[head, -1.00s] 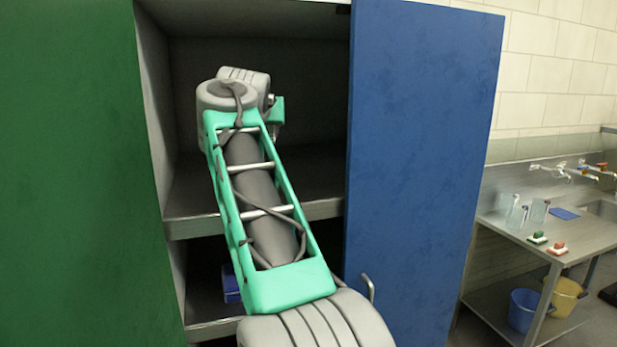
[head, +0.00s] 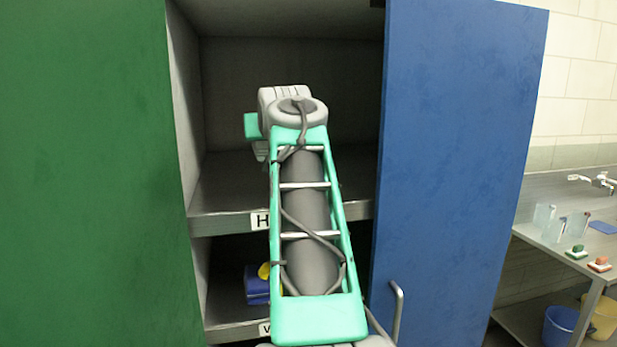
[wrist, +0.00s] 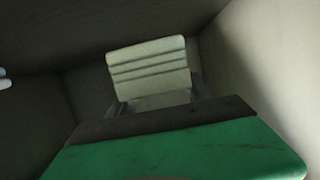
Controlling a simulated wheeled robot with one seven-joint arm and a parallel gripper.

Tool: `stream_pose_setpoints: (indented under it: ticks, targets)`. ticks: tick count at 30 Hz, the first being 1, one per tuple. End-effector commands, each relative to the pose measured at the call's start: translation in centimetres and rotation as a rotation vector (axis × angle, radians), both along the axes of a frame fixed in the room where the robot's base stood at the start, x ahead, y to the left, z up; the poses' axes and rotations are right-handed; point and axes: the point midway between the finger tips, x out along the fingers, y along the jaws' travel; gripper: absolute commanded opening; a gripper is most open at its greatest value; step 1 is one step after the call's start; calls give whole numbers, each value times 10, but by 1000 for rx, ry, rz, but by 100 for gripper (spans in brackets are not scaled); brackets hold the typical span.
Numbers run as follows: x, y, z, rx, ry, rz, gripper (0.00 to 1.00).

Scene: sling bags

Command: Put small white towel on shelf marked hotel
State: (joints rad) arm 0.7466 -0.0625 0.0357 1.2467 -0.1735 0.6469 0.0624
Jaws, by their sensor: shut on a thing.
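The small white towel (wrist: 148,68) is a pale, folded block with ridge-like folds in the wrist view. My gripper (wrist: 154,95) is shut on it, with dark fingers at its two sides. In the head view my arm reaches into the upper compartment of the cabinet, above the upper shelf (head: 225,192). A white label (head: 261,221) on that shelf's front edge shows an "H"; the rest is covered by my arm.
A green door (head: 85,170) and a blue door (head: 455,150) flank the cabinet opening. A metal counter (head: 555,240) stands at right.

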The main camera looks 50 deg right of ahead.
Motion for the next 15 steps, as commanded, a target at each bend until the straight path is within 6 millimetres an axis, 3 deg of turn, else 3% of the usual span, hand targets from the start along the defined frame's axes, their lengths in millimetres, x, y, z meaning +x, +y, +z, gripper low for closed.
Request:
stream_pose_setpoints:
  ticks: [3,9,15]
  targets:
    - [-1,1,-26,0,1,-1,14]
    - [-1,1,-59,0,1,0,14]
    - [0,2,-80,-3,-1,1,14]
